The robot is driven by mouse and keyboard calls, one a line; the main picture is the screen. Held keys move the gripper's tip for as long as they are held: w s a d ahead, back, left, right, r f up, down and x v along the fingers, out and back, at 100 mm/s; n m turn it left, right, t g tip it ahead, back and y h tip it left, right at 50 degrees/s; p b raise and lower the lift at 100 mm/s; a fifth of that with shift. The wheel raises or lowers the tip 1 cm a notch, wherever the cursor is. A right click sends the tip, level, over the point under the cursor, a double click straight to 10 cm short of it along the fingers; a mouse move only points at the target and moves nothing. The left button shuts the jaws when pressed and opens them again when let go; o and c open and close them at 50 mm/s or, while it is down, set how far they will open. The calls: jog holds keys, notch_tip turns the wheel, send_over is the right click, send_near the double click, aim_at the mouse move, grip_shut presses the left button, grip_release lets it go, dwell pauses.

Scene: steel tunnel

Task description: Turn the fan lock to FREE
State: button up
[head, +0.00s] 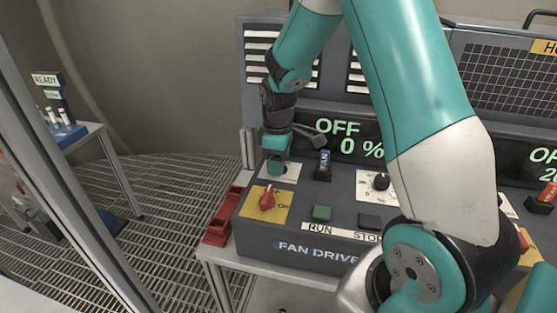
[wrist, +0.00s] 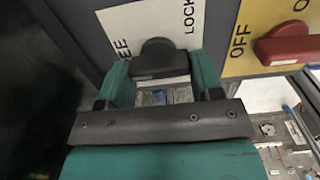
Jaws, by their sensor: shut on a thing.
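The fan lock is a black knob (wrist: 157,58) on a white plate (wrist: 125,22) in the wrist view. Part of a word ending in "EE" shows on the plate left of the knob, and "LOCK" shows right of it. My gripper (wrist: 162,74) is shut on the knob, one teal finger on each side. In the head view my gripper (head: 277,165) is lowered onto the white plate (head: 291,172) at the left of the fan drive panel and hides the knob. I cannot tell exactly which word the knob points to.
A red rotary switch (head: 267,199) on a yellow plate sits close to my gripper. A FAN key tag (head: 324,164), a black dial (head: 380,181) and a green RUN button (head: 321,213) are to the right. The display (head: 341,138) reads OFF, 0 %. Red trays (head: 225,217) stand left.

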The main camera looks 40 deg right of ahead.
dwell(0.4)
jog(key=o, duration=0.9)
notch_tip(320, 180, up, 18)
jog(key=b, duration=0.2)
jog(key=shift+f+b, duration=0.25)
jog(key=shift+b, duration=0.15)
jog(key=shift+a, duration=0.1)
